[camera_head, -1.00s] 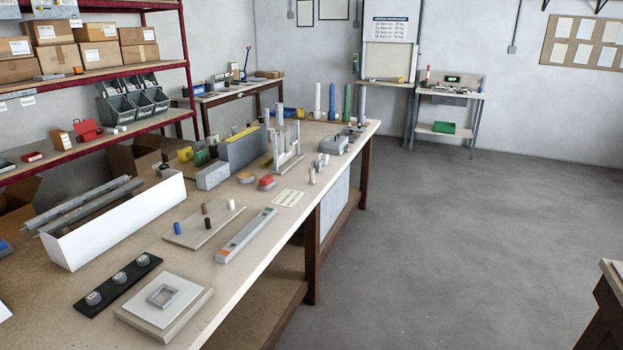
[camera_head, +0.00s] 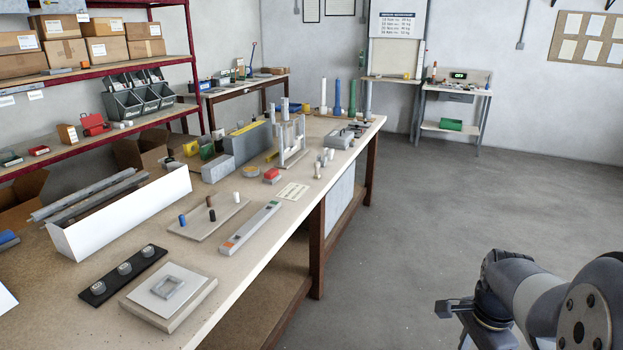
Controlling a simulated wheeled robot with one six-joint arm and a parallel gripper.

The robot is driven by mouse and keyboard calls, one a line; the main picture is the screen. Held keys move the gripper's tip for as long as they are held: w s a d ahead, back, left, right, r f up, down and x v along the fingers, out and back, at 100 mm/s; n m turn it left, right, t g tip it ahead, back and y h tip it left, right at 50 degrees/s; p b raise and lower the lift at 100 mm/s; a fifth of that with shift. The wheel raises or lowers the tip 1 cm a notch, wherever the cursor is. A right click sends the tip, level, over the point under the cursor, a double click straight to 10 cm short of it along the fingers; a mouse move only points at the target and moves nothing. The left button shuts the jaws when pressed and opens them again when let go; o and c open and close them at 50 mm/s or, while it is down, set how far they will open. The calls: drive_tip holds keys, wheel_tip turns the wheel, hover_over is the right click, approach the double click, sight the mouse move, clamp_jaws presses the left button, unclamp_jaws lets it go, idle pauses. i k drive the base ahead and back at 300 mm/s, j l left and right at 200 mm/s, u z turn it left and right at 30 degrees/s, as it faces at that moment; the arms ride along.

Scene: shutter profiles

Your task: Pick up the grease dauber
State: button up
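I cannot tell for sure which object is the grease dauber. Small blue (camera_head: 182,220), brown (camera_head: 208,201), black (camera_head: 212,215) and white (camera_head: 236,197) pegs stand on and at a flat board (camera_head: 190,231) on the long workbench (camera_head: 236,268). Several small pale pieces stand farther back near the bench's right edge. My gripper (camera_head: 458,318) is at the bottom right, off the bench and above the floor. It is partly cut off and seen from the side, so its opening does not show. Nothing is seen held in it.
A white box (camera_head: 128,222) of metal profiles, a black strip (camera_head: 93,291) with round knobs and a square plate (camera_head: 140,308) lie on the near bench. A grey bar (camera_head: 250,228) lies along the edge. Tall tubes (camera_head: 337,97) stand at the far end. The floor (camera_head: 440,200) to the right is open.

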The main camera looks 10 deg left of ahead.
sight(317, 177)
drive_tip(key=i+u, duration=0.2)
drive_tip(key=u, duration=0.15)
drive_tip(key=i+u, duration=0.15)
drive_tip(key=u, duration=0.25)
drive_tip(key=i+l+u, duration=0.15)
drive_tip(key=u, duration=0.2)
drive_tip(key=i+l+u, duration=0.15)
drive_tip(key=i+l, duration=0.2)
drive_tip(key=i+l+u, duration=0.15)
drive_tip(key=i+l, duration=0.2)
drive_tip(key=i+l+u, duration=0.15)
drive_tip(key=i+l, duration=0.15)
drive_tip(key=l, duration=0.25)
drive_tip(key=i+l+u, duration=0.15)
drive_tip(key=i+l, duration=0.15)
drive_tip(key=l, duration=0.2)
drive_tip(key=i+l, duration=0.2)
drive_tip(key=l, duration=0.15)
drive_tip(key=i+l, duration=0.2)
drive_tip(key=l, duration=0.2)
drive_tip(key=i+l, duration=0.45)
drive_tip(key=l, duration=0.3)
